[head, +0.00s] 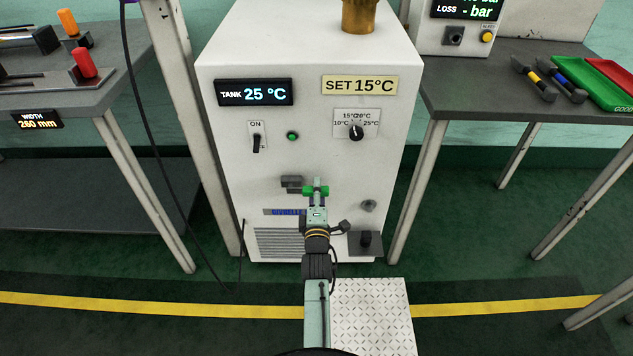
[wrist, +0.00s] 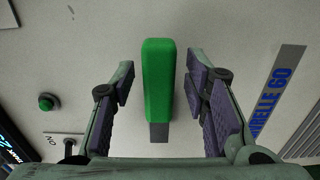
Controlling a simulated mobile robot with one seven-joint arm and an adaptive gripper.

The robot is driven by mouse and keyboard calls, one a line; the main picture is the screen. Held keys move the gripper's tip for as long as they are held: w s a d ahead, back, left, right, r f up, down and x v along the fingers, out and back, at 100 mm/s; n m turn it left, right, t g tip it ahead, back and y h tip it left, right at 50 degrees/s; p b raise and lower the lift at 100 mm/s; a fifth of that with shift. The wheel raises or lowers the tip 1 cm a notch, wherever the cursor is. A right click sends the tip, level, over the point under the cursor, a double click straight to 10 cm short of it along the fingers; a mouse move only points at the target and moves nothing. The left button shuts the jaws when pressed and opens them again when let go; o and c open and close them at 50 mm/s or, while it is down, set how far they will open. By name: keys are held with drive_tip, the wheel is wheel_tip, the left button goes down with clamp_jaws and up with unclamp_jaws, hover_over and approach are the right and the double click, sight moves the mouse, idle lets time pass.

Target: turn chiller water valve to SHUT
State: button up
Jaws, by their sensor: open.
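The chiller is a white cabinet (head: 305,110). A green valve handle (head: 308,191) shows on the lower half of its front in the head view, lying sideways and partly hidden by my gripper (head: 316,204). In the wrist view the green handle (wrist: 158,85) is a bar standing upright in the picture, with a grey stub at its lower end. My gripper (wrist: 161,75) is open, with one finger on each side of the handle. A gap shows between the handle and both pads. No SHUT marking is readable.
The chiller front also has a black ON switch (head: 257,143), a green lamp (head: 293,136) and a set dial (head: 356,132). A dark fitting (head: 366,240) sits low at the right. Tables stand on both sides, and a dark cable (head: 150,130) hangs at the left.

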drive_tip(key=shift+w, duration=0.3)
clamp_jaws()
idle(0.5)
drive_tip(key=shift+r, duration=0.1)
